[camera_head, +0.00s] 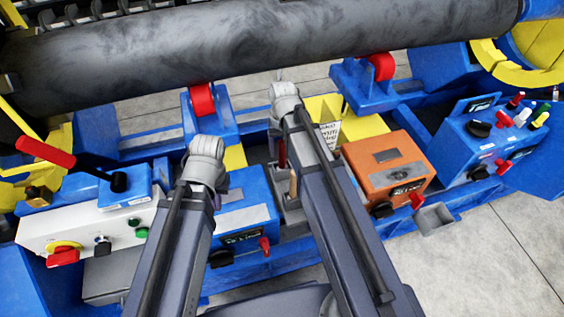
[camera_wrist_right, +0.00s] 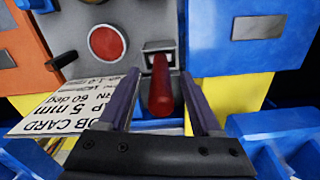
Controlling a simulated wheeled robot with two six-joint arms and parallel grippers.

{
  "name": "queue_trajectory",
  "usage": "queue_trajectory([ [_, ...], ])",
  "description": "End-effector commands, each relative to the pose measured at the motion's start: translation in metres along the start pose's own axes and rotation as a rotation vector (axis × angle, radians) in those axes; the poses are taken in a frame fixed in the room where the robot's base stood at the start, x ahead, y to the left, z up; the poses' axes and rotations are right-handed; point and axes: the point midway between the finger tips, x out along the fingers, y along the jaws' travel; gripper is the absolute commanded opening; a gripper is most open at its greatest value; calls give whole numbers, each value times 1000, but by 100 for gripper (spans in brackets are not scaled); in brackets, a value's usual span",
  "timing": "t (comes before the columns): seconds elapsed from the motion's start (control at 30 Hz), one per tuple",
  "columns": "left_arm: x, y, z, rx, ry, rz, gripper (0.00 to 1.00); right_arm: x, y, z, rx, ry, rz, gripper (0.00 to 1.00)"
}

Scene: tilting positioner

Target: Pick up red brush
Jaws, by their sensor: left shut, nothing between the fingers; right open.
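A red upright handle, which I take to be the red brush (camera_wrist_right: 160,92), stands in front of my right gripper (camera_wrist_right: 161,77) in the right wrist view. The right gripper is open, with one finger on each side of the handle's line and clear gaps to it. The handle also shows dark red in the head view (camera_head: 282,153), beside my right arm, and its lower end is hidden. My left gripper (camera_head: 214,198) is shut and empty near the blue box, mostly hidden by its own arm.
A white job card (camera_wrist_right: 75,108) lies close to the right gripper's left finger. An orange box (camera_head: 388,165) and a blue box (camera_head: 245,203) with knobs flank the grey holder (camera_head: 292,217). A large dark pipe (camera_head: 250,50) crosses the back.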

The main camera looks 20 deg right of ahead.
Motion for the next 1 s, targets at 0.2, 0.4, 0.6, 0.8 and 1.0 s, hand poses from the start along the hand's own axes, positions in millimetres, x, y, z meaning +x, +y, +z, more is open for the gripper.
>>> queue_trajectory([
  [0.2, 33, 3, -2, 0, 0, 0, 0, 34, -1, -4, 0, 0, 0, 66],
  [0.4, 43, 4, -2, 1, 0, 0, 0, 43, -1, -4, 0, 0, 0, 66],
  [0.6, 41, 4, -2, 0, 0, 0, 0, 41, -1, -4, 0, 0, 0, 66],
  [0.8, 41, 4, -2, 0, 0, 0, 0, 41, -1, -4, 0, 0, 0, 43],
  [1.0, 41, 4, -2, 0, 0, 0, 0, 41, -1, -4, 0, 0, 0, 21],
])
